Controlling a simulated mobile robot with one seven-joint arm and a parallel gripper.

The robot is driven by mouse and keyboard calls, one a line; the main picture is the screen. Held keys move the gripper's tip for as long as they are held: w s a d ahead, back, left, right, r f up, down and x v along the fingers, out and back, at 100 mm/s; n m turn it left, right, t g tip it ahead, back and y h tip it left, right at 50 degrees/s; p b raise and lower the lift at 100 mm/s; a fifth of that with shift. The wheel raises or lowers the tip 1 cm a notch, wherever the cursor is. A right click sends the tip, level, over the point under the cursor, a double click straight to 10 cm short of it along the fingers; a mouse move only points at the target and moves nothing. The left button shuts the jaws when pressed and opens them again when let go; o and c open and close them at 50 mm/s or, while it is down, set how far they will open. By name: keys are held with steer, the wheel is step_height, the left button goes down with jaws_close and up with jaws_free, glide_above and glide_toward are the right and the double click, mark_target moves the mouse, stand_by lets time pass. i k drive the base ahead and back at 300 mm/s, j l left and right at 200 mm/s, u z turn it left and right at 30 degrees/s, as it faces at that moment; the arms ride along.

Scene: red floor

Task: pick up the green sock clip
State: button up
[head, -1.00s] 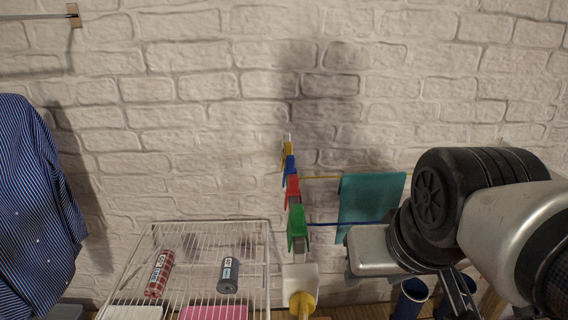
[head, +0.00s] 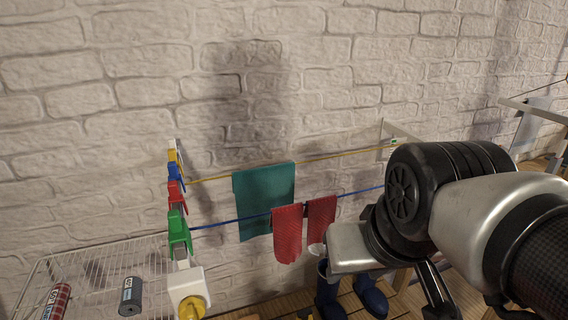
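The green sock clip (head: 179,232) is on the rack's near left end, by the blue line, in front of a red clip (head: 176,194), a blue clip (head: 175,172) and a yellow clip (head: 174,156). My gripper (head: 435,300) is at the lower right, well to the right of the green clip and apart from it. Part of it is hidden by my arm and cut by the bottom edge, so I cannot tell if it is open.
A teal cloth (head: 264,195) and red socks (head: 287,232) hang on lines right of the clips. A white wire rack (head: 95,262) holds cans at lower left. Blue boots (head: 330,294) stand below. A brick wall (head: 330,70) closes the back.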

mark_target(179, 230)
steer(key=u, duration=1.25)
